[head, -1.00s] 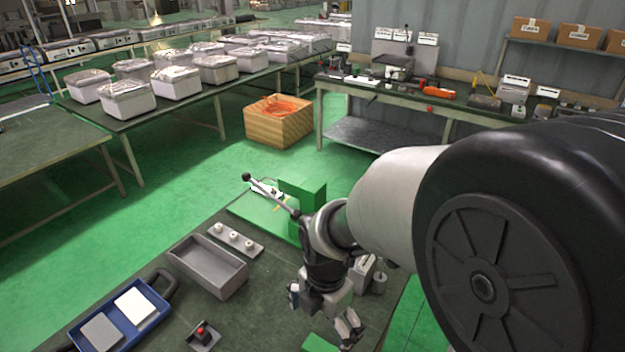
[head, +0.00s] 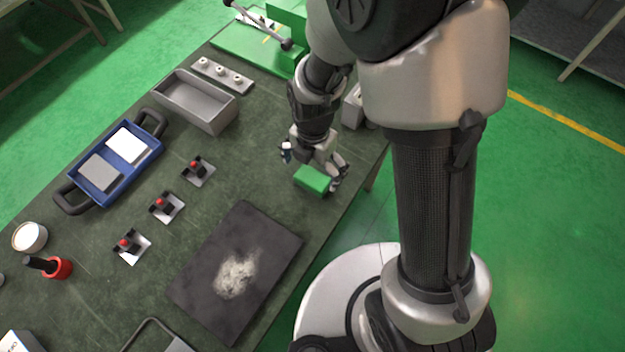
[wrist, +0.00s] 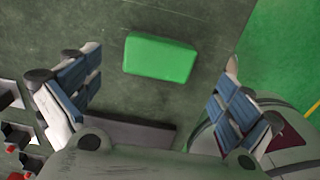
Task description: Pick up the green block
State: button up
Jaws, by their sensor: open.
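The green block (head: 312,180) lies on the dark green table near its right edge. In the wrist view the green block (wrist: 160,58) is whole and unobstructed, ahead of the fingers and roughly midway between them. My gripper (head: 314,160) hangs over the table close to the block, with one finger on each side in the head view. In the wrist view my gripper (wrist: 158,98) is open with its blue-padded fingers wide apart and nothing between them. Whether the fingertips are level with the block cannot be told.
A dark mat (head: 237,272) with a pale powdery patch lies in front of the block. Small red-knobbed switches (head: 198,170), a blue tray (head: 112,163) and a grey open box (head: 195,101) are to the left. A green press-like fixture (head: 262,48) stands behind. The floor is right of the table.

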aim_at(313, 177)
notch_tip(313, 177, down, 5)
jog(key=shift+f+b, duration=0.2)
jog(key=shift+b, duration=0.95)
jog(key=shift+r, duration=0.1)
jog(key=c, duration=1.2)
